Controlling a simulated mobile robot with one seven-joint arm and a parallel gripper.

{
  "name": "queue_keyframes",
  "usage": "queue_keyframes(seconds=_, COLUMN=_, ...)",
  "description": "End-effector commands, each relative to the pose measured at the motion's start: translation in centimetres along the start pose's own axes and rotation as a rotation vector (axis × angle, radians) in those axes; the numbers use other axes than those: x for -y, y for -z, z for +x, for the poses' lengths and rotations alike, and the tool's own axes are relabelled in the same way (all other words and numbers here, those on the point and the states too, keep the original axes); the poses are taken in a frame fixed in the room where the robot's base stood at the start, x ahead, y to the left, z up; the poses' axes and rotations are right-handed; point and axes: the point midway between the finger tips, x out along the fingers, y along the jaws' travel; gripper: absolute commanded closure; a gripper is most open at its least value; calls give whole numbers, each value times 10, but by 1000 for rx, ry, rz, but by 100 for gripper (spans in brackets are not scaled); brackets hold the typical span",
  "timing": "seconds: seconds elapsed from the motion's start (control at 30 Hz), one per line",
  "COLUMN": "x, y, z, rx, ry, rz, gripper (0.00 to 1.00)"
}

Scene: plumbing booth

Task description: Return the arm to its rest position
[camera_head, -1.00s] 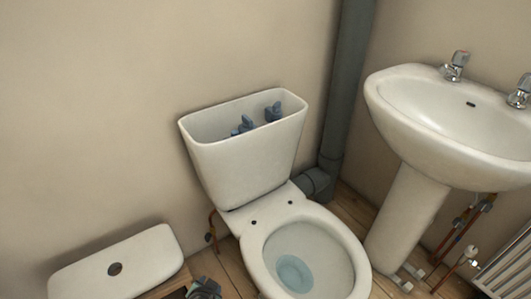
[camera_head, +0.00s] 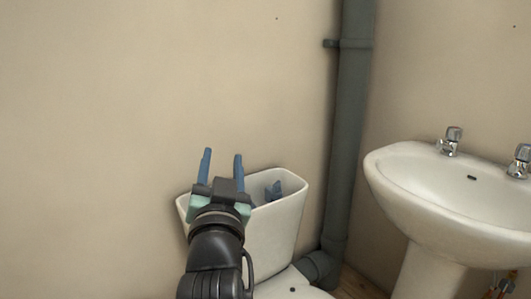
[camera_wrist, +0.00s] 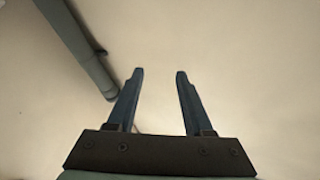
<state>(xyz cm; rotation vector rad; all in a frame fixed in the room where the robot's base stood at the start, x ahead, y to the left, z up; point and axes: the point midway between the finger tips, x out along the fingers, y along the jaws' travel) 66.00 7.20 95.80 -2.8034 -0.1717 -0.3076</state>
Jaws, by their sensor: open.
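My gripper (camera_head: 222,160) is raised in front of the toilet cistern in the head view, with its two blue fingers pointing up. The fingers are apart with nothing between them. In the wrist view my gripper (camera_wrist: 160,72) is also open and empty against the bare wall. My dark arm reaches up from the bottom of the head view and hides part of the cistern.
The open white cistern (camera_head: 282,225) has blue fittings (camera_head: 273,191) inside. A white basin (camera_head: 440,205) with chrome taps (camera_head: 450,141) stands at right. The wall above left is clear.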

Motion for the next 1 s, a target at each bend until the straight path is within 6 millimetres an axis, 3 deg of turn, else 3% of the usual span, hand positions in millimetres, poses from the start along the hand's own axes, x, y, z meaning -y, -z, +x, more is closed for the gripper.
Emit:
queue_keyframes(seconds=0.03, x=0, y=39, z=-15, rx=-83, ry=10, rz=-36, gripper=49)
queue_keyframes(seconds=0.2, x=8, y=143, z=-73, rx=-311, ry=27, rz=-167, gripper=49)
queue_keyframes(seconds=0.3, x=12, y=189, z=-113, rx=-428, ry=25, rz=-238, gripper=49)
queue_keyframes(seconds=0.47, x=21, y=245, z=-180, rx=-600, ry=12, rz=-348, gripper=49)
queue_keyframes(seconds=0.5, x=27, y=262, z=-175, rx=-597, ry=11, rz=-352, gripper=49)
queue_keyframes(seconds=0.77, x=47, y=323, z=-156, rx=-589, ry=13, rz=-346, gripper=49)
queue_keyframes(seconds=1.0, x=69, y=390, z=-138, rx=-588, ry=14, rz=-345, gripper=49)
